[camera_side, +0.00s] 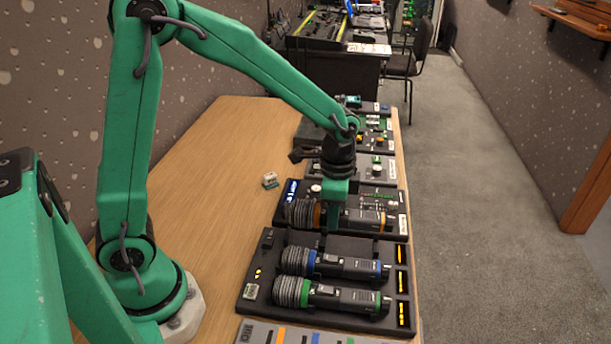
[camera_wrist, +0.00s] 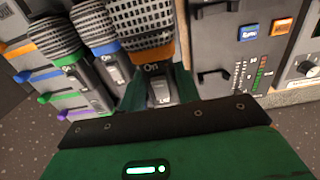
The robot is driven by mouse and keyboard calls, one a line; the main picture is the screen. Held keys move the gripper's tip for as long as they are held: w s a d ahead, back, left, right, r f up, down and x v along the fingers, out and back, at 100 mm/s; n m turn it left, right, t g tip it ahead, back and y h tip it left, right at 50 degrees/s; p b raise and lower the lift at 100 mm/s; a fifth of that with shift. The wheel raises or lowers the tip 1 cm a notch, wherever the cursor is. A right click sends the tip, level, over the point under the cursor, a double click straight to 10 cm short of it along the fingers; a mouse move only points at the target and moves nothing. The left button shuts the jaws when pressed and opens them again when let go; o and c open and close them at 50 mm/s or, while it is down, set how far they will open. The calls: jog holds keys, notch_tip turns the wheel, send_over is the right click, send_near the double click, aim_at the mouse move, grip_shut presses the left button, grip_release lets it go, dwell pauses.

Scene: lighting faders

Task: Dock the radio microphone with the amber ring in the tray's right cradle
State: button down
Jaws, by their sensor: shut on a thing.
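The microphone with the amber ring (camera_side: 362,219) is in my gripper (camera_side: 335,212), lying level, its grey mesh head to the left in the side view. In the wrist view the amber-ring microphone (camera_wrist: 155,50) sits between my gripper's two green fingers (camera_wrist: 158,92). The dark tray (camera_side: 270,260) holds a blue-ringed microphone (camera_side: 335,265) and a green-ringed microphone (camera_side: 335,297). The held one is over the tray's far side, beyond the blue one, and appears raised.
A panel with sliders and lit buttons (camera_side: 292,190) stands close behind the held microphone. A small pale box (camera_side: 270,180) is on the wooden table, and another (camera_side: 250,291) is at the tray's left corner. A colour-striped panel (camera_side: 300,335) lies in front. The table's left is clear.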

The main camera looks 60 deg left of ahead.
jog(key=shift+f, duration=0.2)
jog(key=shift+f, duration=2.35)
jog(key=shift+f, duration=0.55)
dwell(0.4)
jog(key=c, duration=1)
grip_release()
jog(key=c, duration=0.3)
jog(key=shift+r, duration=0.1)
